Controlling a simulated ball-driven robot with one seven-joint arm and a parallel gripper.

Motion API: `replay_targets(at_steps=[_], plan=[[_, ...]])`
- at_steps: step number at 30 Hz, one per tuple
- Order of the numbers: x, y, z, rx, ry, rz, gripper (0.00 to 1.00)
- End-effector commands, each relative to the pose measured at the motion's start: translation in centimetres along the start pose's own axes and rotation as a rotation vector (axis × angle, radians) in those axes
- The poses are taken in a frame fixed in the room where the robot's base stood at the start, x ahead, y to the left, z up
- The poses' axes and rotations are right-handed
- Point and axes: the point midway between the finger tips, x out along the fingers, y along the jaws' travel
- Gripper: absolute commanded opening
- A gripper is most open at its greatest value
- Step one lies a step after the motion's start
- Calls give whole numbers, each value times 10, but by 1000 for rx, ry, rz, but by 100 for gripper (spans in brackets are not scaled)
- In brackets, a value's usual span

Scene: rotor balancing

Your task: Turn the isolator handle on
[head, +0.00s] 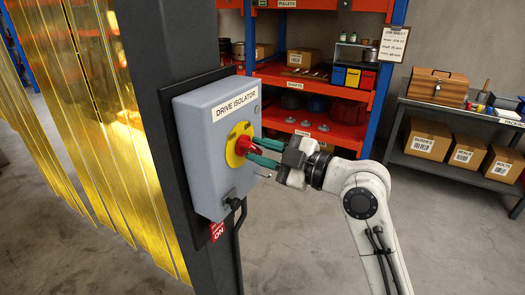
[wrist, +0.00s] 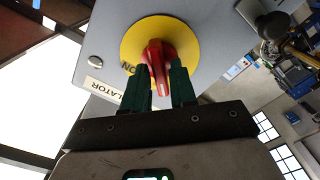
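The isolator is a grey box (head: 212,150) labelled DRIVE ISOLATOR on a dark post. On its front is a yellow dial (head: 233,158) with a red handle (head: 243,147). The wrist view shows the yellow dial (wrist: 130,42), the red handle (wrist: 160,62) and an ON mark left of the handle. My gripper (head: 252,150) reaches the handle from the right. Its green fingers, also in the wrist view (wrist: 162,82), stand on either side of the handle, apart, with narrow gaps. I cannot tell whether a finger touches it. The fingers partly hide the handle and dial.
Yellow strip curtains (head: 90,110) hang left of the post. Orange shelving (head: 320,75) and a grey rack (head: 455,170) with boxes stand behind. The floor between is clear.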

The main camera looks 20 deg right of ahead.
Motion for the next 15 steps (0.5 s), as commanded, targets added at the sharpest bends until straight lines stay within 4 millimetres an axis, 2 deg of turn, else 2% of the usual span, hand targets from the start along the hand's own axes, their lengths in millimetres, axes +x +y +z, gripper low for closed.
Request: replay_targets(at_steps=[1,8,15], plan=[[0,0,0,0,0,0,21],[0,0,0,0,0,0,0],[0,0,0,2,0,-1,0]])
